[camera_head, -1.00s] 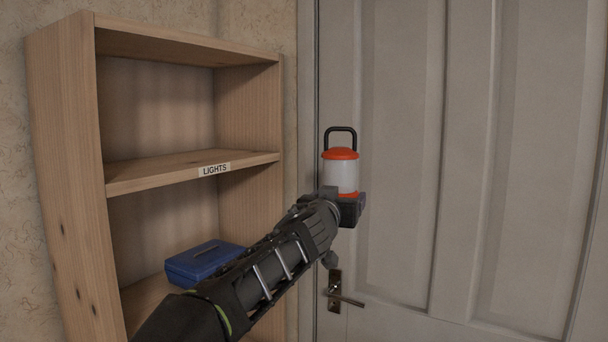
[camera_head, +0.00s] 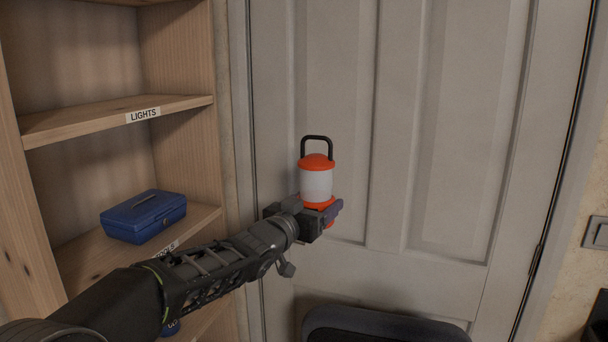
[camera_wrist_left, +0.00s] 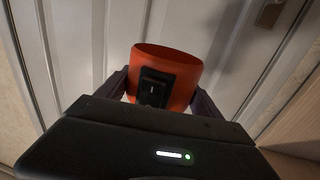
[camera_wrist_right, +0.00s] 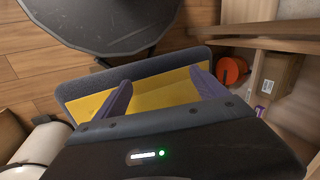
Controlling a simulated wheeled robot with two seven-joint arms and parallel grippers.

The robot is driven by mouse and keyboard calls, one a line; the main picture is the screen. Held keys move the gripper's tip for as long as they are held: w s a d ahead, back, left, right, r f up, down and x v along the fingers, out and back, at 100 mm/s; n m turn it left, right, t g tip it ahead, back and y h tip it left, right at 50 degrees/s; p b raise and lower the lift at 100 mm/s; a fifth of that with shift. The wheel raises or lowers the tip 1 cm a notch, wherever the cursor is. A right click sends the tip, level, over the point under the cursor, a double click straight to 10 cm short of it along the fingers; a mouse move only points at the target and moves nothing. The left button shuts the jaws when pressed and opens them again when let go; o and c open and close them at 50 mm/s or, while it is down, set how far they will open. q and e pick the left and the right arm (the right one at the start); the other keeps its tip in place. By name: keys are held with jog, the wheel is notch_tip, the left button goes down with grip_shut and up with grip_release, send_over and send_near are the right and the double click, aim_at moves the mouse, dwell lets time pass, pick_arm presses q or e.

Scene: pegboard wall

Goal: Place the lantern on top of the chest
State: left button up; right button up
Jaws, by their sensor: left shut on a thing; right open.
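The lantern (camera_head: 316,184) has an orange cap and base, a pale body and a black loop handle. It is upright in front of the door. My left gripper (camera_head: 322,213) is shut around its orange base, which also shows in the left wrist view (camera_wrist_left: 183,70) with a black switch. My right gripper (camera_wrist_right: 160,92), seen only in the right wrist view, is open with purple fingers spread and nothing between them. I cannot make out a chest for certain in these views.
A wooden shelf (camera_head: 66,122) labelled LIGHTS stands at the left, with a blue box (camera_head: 144,215) on a lower board. A dark rounded edge (camera_head: 385,325) rises at the bottom. A dark round top (camera_wrist_right: 105,20) and a yellow-lined grey thing (camera_wrist_right: 75,85) lie beyond my right gripper.

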pick_arm(q)
jog(key=s+a+f+n+y, duration=0.1)
jog(key=s+a+f, duration=0.3)
jog(key=f, duration=0.5)
jog(key=s+a+f+n+t+y, duration=0.1)
jog(key=s+a+f+n+y, duration=0.1)
jog(key=s+a+f+y, duration=0.2)
jog(key=s+a+f+n+y, duration=0.2)
jog(key=s+a+f, duration=0.3)
jog(key=f, duration=1)
jog(key=a, duration=0.3)
jog(key=shift+s+a+f+t+y, duration=0.25)
jog(key=shift+s+a+t+y, duration=0.05)
jog(key=shift+s, duration=0.05)
